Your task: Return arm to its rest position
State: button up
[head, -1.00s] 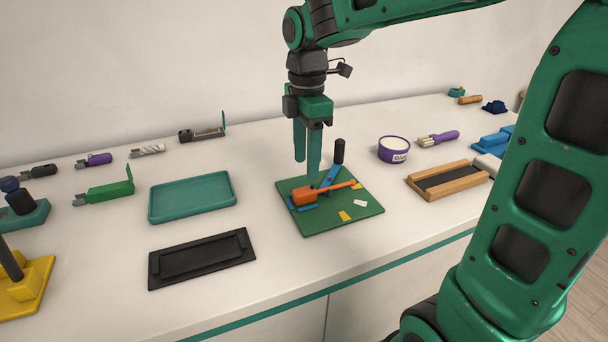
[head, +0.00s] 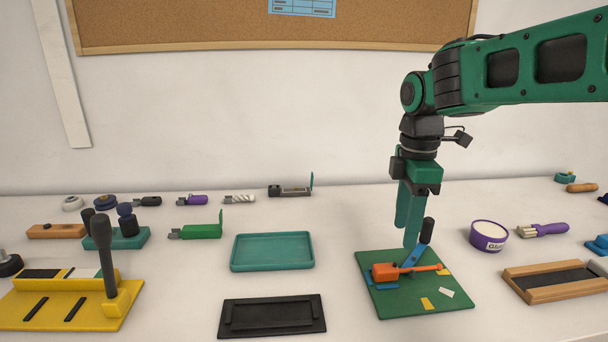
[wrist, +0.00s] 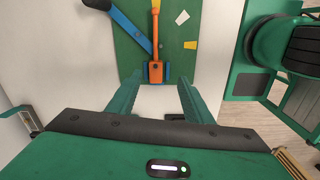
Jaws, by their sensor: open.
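My gripper (head: 408,222) hangs from my raised arm, pointing down above the rear of the green board (head: 440,302). Its two fingers are apart in the wrist view (wrist: 158,95), with nothing between them. On the board lies an orange tool (head: 385,272) with a thin handle; it also shows in the wrist view (wrist: 156,70). A blue lever with a black grip (head: 427,231) rises from the board behind the tool. I cannot tell from the head view exactly how high the fingertips are above the board.
A teal tray (head: 272,252) and a black tray (head: 272,316) lie left of the board. A purple glue tub (head: 488,236) and a wooden frame (head: 556,283) stand to its right. A yellow fixture with an upright dark handle (head: 105,262) is at far left. A corkboard (head: 200,30) hangs behind.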

jog(key=s+d+f+m, duration=0.5)
jog(key=s+d+m, duration=0.2)
jog(key=s+m, duration=0.4)
jog(key=s+d+f+m, duration=0.5)
jog(key=s+d+m, duration=0.3)
jog(key=s+m, duration=0.3)
jog(key=shift+s+d+f+m, duration=0.25)
jog(key=shift+d+f+m, duration=0.05)
jog(key=shift+m, duration=0.1)
jog(key=shift+w+f, duration=0.25)
jog(key=shift+w, duration=0.4)
